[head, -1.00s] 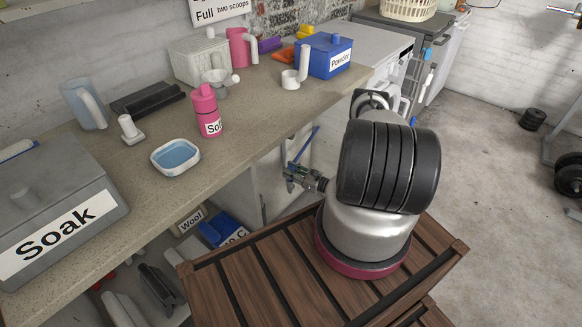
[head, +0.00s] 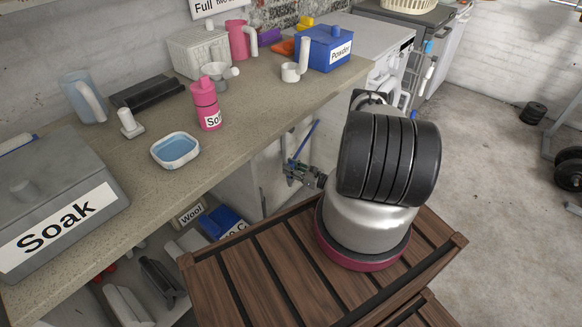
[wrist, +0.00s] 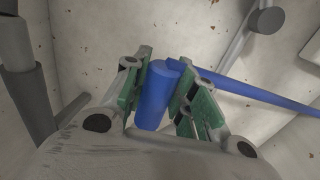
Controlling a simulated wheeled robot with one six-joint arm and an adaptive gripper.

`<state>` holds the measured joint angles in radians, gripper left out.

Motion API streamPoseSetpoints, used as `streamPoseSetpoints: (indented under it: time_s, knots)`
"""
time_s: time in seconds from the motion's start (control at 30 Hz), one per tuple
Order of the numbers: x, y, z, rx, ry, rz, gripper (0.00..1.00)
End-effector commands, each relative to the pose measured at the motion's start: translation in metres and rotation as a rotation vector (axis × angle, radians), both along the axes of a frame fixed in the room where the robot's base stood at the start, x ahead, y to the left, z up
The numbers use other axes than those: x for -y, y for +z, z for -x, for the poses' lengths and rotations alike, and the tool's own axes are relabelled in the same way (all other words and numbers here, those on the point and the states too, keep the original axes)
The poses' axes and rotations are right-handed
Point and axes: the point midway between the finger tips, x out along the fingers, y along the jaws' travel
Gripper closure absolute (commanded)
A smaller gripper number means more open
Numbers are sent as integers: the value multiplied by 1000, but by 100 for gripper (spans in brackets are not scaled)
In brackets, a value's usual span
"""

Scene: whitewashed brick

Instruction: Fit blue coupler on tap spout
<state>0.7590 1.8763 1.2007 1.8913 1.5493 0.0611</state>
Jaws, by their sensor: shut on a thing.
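My gripper (wrist: 166,74), with green-lined fingers, is shut on the blue coupler (wrist: 157,97), a short blue cylinder. A thin blue hose or rod (wrist: 255,92) runs from beside its top towards the right. In the head view my gripper (head: 303,175) is small and partly hidden behind my own arm, in front of the cabinet below the counter; the blue length (head: 303,141) slants up from it. A grey pipe with a round end shows at the upper right of the wrist view; I cannot tell whether it is the tap spout. The coupler touches no spout that I can see.
The counter (head: 240,117) runs along the left, bearing a grey Soak box (head: 45,190), a blue-filled dish (head: 176,150), a pink bottle (head: 205,100) and a blue Powder box (head: 324,50). A shelf below holds several items. Open floor (head: 490,200) lies to the right.

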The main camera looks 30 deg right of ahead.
Motion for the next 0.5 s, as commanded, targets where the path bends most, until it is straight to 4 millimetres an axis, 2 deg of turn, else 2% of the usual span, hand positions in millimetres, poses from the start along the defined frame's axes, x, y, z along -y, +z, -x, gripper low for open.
streamPoseSetpoints:
  time_s: [0.5]
  knots:
    - [0, -16, 0, 0, 0, 0, 100]
